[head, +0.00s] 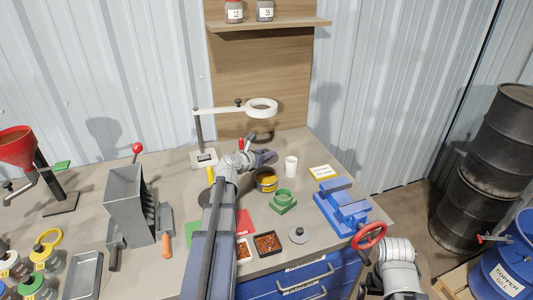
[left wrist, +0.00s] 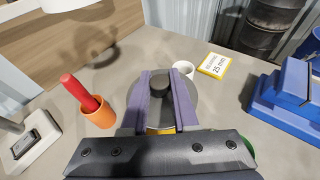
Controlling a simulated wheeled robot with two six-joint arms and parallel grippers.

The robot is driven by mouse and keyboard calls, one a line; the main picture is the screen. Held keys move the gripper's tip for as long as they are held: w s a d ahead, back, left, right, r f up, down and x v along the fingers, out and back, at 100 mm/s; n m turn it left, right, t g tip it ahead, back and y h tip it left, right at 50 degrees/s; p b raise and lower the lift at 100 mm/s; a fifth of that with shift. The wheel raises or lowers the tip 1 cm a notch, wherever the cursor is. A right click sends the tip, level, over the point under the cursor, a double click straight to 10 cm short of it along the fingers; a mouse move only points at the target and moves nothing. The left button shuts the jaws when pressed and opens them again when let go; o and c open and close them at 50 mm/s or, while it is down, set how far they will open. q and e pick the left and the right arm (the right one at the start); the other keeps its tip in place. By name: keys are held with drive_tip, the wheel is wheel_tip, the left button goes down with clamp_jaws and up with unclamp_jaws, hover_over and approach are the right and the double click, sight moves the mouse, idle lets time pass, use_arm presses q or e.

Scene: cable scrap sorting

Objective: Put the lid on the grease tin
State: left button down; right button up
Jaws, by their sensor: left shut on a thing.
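My left gripper (head: 264,156) reaches over the middle of the bench. In the left wrist view its two purple fingers (left wrist: 160,95) are shut on the dark knob of a round grey lid (left wrist: 188,98). The grease tin (head: 266,184), with a yellow band, stands just below the gripper in the head view. A bit of yellow (left wrist: 160,131) shows under the lid in the wrist view. The lid is over the tin; whether it touches the rim is hidden. Part of my right arm shows at lower right, but its gripper cannot be made out.
A blue vice (head: 341,206) is to the right. An orange cup (left wrist: 98,112) holds a red-handled tool. A magnifier lamp (head: 262,107) stands behind.

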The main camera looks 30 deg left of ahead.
sight(266, 180)
use_arm(q)
drive_tip(key=shift+w+f+b, duration=0.1)
drive_tip(key=shift+f+b, duration=0.3)
drive_tip(key=shift+f, duration=0.15)
wheel_tip(266, 180, down, 8)
drive_tip(key=b, duration=0.8)
drive_tip(key=shift+f, duration=0.15)
drive_tip(key=c, duration=0.6)
unclamp_jaws()
drive_tip(key=p+v, duration=0.2)
drive_tip(key=v, duration=0.6)
